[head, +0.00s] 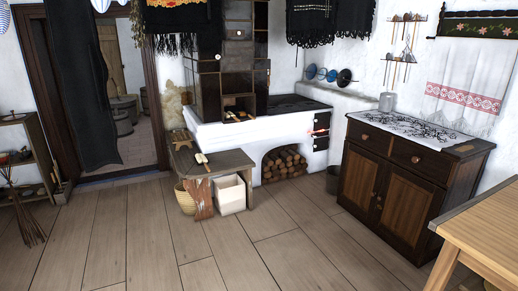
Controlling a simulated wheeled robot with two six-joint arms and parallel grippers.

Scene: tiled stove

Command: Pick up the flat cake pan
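Several round pan-like items stand or hang in a row at the white wall behind the stove. They are small in view, so I cannot tell whether one is the flat cake pan. The nearest is a dark disc (345,77) at the right end of the row. A bluish round item (311,71) is at the left end. Neither of my grippers is in view.
The white stove (228,138) has a dark cooktop (290,104) and stacked firewood below. A low bench (230,161) stands before it, with a white box (229,195) underneath. A dark cabinet (391,194) and wooden table (490,225) are right. The foreground floor is clear.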

